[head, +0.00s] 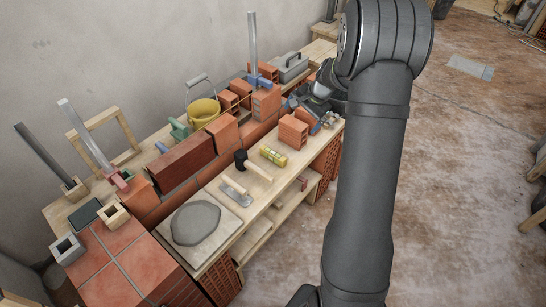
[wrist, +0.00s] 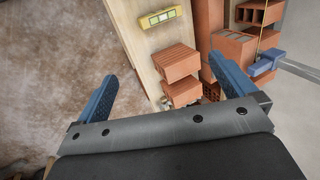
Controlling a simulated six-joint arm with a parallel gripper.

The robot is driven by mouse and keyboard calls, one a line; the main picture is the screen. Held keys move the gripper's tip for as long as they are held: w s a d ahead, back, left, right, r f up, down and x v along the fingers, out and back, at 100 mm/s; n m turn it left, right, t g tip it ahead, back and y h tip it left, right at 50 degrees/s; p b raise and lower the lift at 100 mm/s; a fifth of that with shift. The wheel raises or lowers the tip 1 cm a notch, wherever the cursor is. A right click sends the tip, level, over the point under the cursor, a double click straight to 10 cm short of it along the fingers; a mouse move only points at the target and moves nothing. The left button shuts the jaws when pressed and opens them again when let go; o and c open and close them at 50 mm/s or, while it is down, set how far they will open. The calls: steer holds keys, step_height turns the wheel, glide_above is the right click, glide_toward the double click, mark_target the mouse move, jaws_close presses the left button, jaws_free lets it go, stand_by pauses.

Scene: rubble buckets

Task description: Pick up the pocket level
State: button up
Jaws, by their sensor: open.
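The pocket level (head: 273,156) is a small yellow bar lying on the wooden bench top, between a black-headed mallet and a stack of orange bricks. It also shows in the wrist view (wrist: 160,17), at the top, with pale vials along it. My gripper (wrist: 168,78) is open, its two blue fingers spread wide and nothing between them that it holds. In the head view my gripper (head: 313,110) is at the bench's far right end, partly hidden by my arm and bricks. The level lies apart from the fingers, beyond their tips in the wrist view.
Orange bricks (head: 293,132) stand right beside the level; they also show between the fingers (wrist: 177,63). The mallet (head: 241,158) and a trowel (head: 236,192) lie to its left. A brick wall (head: 182,163) with a yellow bucket (head: 203,112) behind it runs along the bench.

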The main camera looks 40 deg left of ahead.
steer(key=shift+v, duration=1)
steer(key=c, duration=1)
steer(key=shift+c, duration=0.2)
steer(key=shift+a+f, duration=0.1)
steer(key=n+h, duration=0.5)
steer(key=n, duration=1.3)
glide_above(273, 153)
step_height(273, 153, down, 13)
steer(key=f, duration=1.1)
steer(key=shift+s+a+f, duration=0.1)
steer(key=shift+a+f, duration=0.1)
steer(key=shift+f, duration=0.1)
steer(key=shift+d+f, duration=0.15)
steer(key=shift+f, duration=2.55)
